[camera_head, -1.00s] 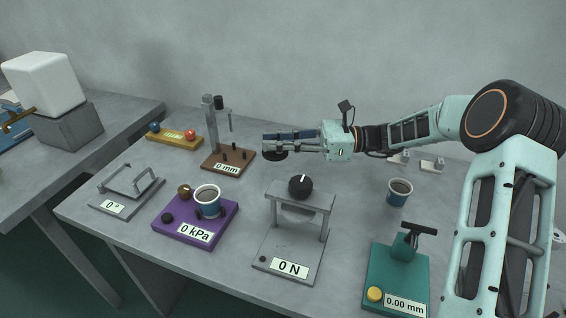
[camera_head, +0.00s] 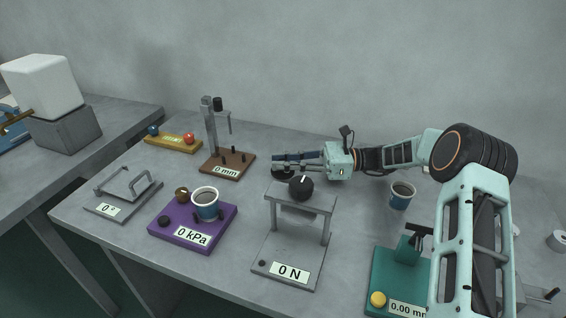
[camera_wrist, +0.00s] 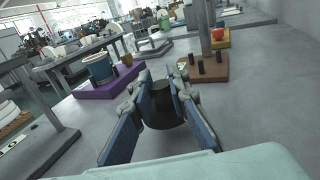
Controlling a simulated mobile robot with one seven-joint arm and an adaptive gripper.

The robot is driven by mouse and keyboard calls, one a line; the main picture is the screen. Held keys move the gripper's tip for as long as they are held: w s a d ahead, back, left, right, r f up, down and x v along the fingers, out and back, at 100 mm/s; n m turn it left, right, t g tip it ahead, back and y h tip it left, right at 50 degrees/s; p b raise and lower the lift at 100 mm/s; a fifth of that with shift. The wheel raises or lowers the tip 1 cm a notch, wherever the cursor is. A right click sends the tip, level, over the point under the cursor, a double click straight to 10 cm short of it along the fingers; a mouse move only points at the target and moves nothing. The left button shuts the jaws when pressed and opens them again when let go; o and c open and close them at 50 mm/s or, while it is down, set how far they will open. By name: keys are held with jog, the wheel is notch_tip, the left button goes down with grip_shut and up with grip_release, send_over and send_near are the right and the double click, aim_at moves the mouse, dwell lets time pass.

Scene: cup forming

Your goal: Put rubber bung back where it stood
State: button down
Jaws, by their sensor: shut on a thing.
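The rubber bung is a black, rounded piece that shows between my finger pads in the wrist view (camera_wrist: 163,108). My gripper (camera_wrist: 160,92) is shut on it. In the head view my gripper (camera_head: 276,163) points left, behind the grey force stand, and the dark bung (camera_head: 281,174) shows just below its fingertips, partly hidden by them. The bung is low over the grey table (camera_head: 345,235); I cannot tell whether it touches the surface.
The grey 0 N stand (camera_head: 325,200) with a black knob is in front of my gripper. A brown 0 mm stand (camera_head: 222,170) is to the left. A purple 0 kPa base (camera_head: 168,236) bears a blue cup (camera_head: 205,208). Another cup (camera_head: 400,198) stands right.

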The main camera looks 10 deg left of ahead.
jog(key=shift+f, duration=0.1)
jog(key=shift+f, duration=0.5)
jog(key=c, duration=1.8)
grip_release()
jog(key=shift+c, duration=0.2)
jog(key=shift+f, duration=0.1)
jog(key=shift+r, duration=0.5)
jog(key=p+v, duration=0.1)
jog(key=v, duration=1.1)
jog(key=shift+r, duration=0.2)
